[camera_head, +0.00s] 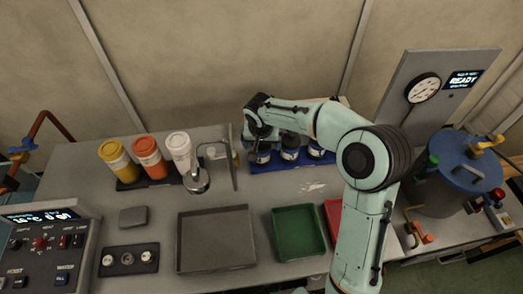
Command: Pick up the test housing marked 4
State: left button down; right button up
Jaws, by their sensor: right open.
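Several dark cylindrical housings stand in a row on a blue rack at the back of the bench. The left one (263,156), the middle one (290,153) and the right one (315,151) show pale bands or labels. Their marks are too small to read, so I cannot tell which is 4. My right gripper (261,139) is open, pointing down at the left housing, close above or around its top. I cannot tell whether it touches. My arm hides part of the row. My left gripper is out of view.
Yellow, orange and white containers (180,150) stand left of a metal spout (197,181). A grey tray (216,266), green tray (298,233) and red tray (332,212) lie in front. A blue-lidded vessel (465,160) stands right; a control panel (45,245) stands left.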

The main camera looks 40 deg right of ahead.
jog(key=shift+x, duration=0.85)
jog(key=shift+w+r, duration=0.1)
jog(key=c, duration=1.6)
